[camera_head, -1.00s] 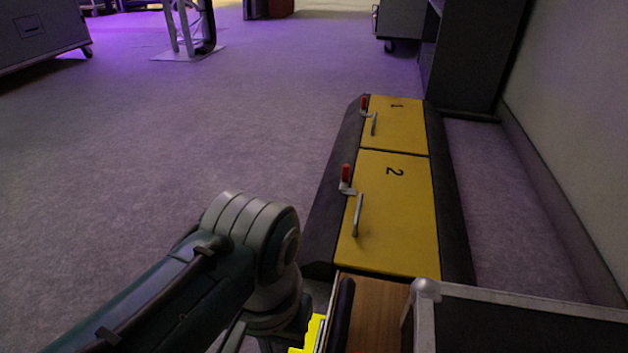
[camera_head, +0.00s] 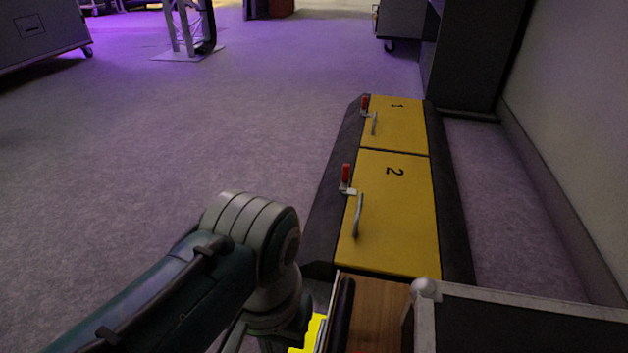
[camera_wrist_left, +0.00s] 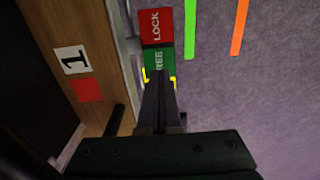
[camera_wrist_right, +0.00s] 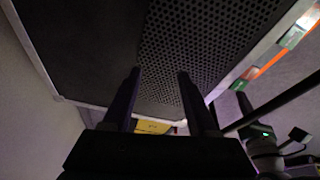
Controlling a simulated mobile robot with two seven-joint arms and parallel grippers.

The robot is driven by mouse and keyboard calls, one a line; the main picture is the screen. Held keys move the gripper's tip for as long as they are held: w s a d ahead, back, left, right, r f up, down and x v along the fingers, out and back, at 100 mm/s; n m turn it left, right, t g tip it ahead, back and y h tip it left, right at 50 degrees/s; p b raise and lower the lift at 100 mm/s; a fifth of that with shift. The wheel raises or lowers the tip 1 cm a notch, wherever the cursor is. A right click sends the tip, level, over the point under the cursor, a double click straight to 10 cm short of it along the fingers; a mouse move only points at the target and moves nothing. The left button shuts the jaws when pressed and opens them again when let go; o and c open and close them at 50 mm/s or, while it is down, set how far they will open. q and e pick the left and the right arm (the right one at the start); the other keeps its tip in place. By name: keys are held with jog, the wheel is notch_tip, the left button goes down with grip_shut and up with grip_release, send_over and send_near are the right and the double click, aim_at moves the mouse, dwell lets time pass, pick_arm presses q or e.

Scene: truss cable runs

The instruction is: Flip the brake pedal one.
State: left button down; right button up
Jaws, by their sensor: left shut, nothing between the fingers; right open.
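In the left wrist view, a yellow piece (camera_wrist_left: 146,75), apparently the brake pedal, shows in small parts on both sides of my left fingertips. Most of it is hidden behind them. A red LOCK plate (camera_wrist_left: 155,24) and a green FREE plate (camera_wrist_left: 157,58) lie just beyond. My left gripper (camera_wrist_left: 161,75) is shut and empty, its tips over the green end; I cannot tell whether they touch the yellow piece. A bright yellow piece (camera_head: 309,335) also shows beside my left arm in the head view. My right gripper (camera_wrist_right: 158,75) is open and empty before a perforated dark panel (camera_wrist_right: 205,45).
A wooden side with a "1" label (camera_wrist_left: 73,59) and red square (camera_wrist_left: 87,91) stands left of the plates. Ahead on the floor lies a cable ramp with yellow lids (camera_head: 390,225), handles and red latches. A wall is on the right; open carpet lies left.

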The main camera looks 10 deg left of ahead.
pick_arm(q)
jog(key=shift+f+b, duration=1.05)
jog(key=shift+f, duration=0.4)
pick_arm(e)
jog(key=shift+s+x, duration=0.2)
jog(key=shift+x, duration=0.85)
pick_arm(q)
jog(key=shift+r, duration=0.1)
jog(key=shift+r+p, duration=0.9)
jog(key=shift+p, duration=0.15)
pick_arm(e)
jog(key=shift+v, duration=1)
pick_arm(q)
notch_tip(320, 180, up, 2)
jog(key=shift+p, duration=1.15)
pick_arm(e)
jog(key=shift+w+r, duration=0.25)
jog(key=shift+r, duration=0.95)
pick_arm(q)
notch_tip(320, 180, up, 3)
jog(key=p, duration=0.3)
jog(key=shift+r+p, duration=0.1)
jog(key=shift+p, duration=0.25)
pick_arm(e)
notch_tip(320, 180, up, 4)
jog(key=shift+a+f, duration=0.1)
jog(key=shift+f, duration=0.05)
